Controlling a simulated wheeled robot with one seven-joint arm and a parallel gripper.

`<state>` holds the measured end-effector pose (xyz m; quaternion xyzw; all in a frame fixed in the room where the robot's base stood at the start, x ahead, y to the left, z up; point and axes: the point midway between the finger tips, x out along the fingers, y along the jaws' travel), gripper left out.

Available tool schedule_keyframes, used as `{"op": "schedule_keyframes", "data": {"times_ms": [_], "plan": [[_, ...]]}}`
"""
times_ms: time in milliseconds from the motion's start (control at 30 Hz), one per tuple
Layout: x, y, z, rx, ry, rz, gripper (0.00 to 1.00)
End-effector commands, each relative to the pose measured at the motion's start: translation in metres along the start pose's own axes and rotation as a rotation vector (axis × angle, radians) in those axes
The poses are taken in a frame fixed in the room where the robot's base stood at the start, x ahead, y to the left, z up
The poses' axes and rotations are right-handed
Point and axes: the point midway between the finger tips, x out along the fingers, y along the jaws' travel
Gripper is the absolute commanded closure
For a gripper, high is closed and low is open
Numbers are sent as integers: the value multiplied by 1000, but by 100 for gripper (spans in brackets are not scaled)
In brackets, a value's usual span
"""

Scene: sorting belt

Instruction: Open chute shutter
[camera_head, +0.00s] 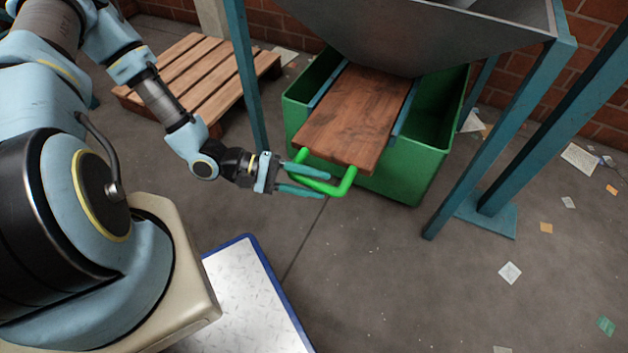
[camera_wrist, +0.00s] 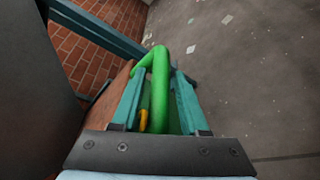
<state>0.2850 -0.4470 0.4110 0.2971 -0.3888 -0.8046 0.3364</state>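The chute shutter is a brown wooden board (camera_head: 352,115) in the head view, lying on blue rails below the grey hopper and jutting out over the green bin. Its far end is hidden under the hopper. A bright green U-shaped handle (camera_head: 342,187) is fixed to its near end. My gripper (camera_head: 326,187) is at the left part of the handle, its two teal fingers spread. In the wrist view the handle (camera_wrist: 160,85) runs between the fingers of my gripper (camera_wrist: 160,78), with some gap visible beside it. The board's edge (camera_wrist: 112,95) shows at left there.
The grey hopper (camera_head: 425,35) stands on teal legs (camera_head: 500,135) around the green bin (camera_head: 425,165). A wooden pallet (camera_head: 185,75) lies at the back left. Paper scraps litter the floor at right. The floor in front of the handle is clear.

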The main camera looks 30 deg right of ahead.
Motion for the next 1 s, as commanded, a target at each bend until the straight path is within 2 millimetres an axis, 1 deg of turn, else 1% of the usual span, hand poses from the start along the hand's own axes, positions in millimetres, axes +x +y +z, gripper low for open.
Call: {"op": "schedule_keyframes", "data": {"times_ms": [33, 100, 333, 467, 567, 800, 900, 1000], "plan": [[0, 0, 0, 0, 0, 0, 49], [0, 0, 0, 0, 0, 0, 43], [0, 0, 0, 0, -1, 0, 43], [-9, 1, 0, 1, 1, 0, 43], [-24, 2, 0, 1, 4, 1, 43], [-73, 1, 0, 1, 4, 0, 43], [-89, 1, -1, 1, 4, -1, 43], [-100, 0, 0, 0, 2, 1, 43]]}}
